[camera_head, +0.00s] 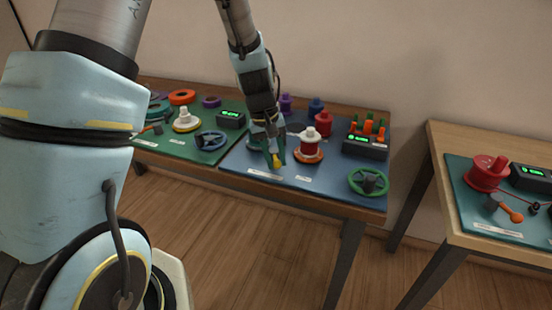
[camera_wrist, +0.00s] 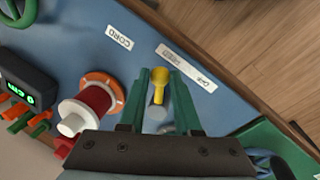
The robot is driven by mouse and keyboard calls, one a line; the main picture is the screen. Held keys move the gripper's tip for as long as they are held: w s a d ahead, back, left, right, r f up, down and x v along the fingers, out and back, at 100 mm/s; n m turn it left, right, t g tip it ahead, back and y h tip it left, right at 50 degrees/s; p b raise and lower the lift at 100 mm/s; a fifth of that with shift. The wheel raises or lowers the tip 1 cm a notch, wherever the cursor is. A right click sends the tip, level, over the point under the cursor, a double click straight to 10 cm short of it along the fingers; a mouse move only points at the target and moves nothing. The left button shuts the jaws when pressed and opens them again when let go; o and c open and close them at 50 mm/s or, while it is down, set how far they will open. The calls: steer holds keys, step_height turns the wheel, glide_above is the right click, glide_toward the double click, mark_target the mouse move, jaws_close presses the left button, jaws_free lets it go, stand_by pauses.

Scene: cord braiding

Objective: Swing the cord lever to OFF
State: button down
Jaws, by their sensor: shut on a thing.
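The cord lever has a yellow handle (camera_wrist: 158,84) and stands on the blue board (camera_head: 325,184) of the middle table. It shows in the wrist view between my two green fingers, and as a small yellow tip (camera_head: 277,160) in the head view. My gripper (camera_wrist: 160,92) is shut on the lever, with a finger on each side. A white label (camera_wrist: 186,68) with OFF at its right end lies just beyond the handle tip. The handle points toward the label's left part, away from the OFF end. The lever's pivot is partly hidden by my gripper.
A red-and-white spool (camera_wrist: 92,102) stands left of my fingers in the wrist view. A CORD label (camera_wrist: 119,37) lies nearby. A black display box (camera_head: 365,145) and green handwheel (camera_head: 368,182) are at the board's right. A green board (camera_head: 180,150) adjoins at left.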

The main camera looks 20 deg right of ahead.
steer(key=m, duration=0.1)
steer(key=a+m+b, duration=0.1)
steer(key=m, duration=0.1)
steer(key=shift+w+a, duration=0.2)
steer(key=shift+w, duration=0.2)
steer(key=m, duration=0.2)
steer(key=w+a+m+g, duration=0.1)
steer(key=shift+a+m+y, duration=0.2)
steer(key=shift+m+y, duration=0.2)
steer(key=w+m, duration=0.1)
steer(key=m, duration=0.1)
steer(key=a+m+p, duration=0.1)
steer(key=m, duration=0.1)
steer(key=shift+w+y, duration=0.3)
steer(key=shift+w, duration=0.05)
steer(key=shift+w+m+g+p, duration=0.3)
steer(key=shift+w+m+p, duration=0.15)
steer(key=shift+m, duration=0.45)
steer(key=c, duration=0.6)
jaws_free()
steer(key=shift+c, duration=0.2)
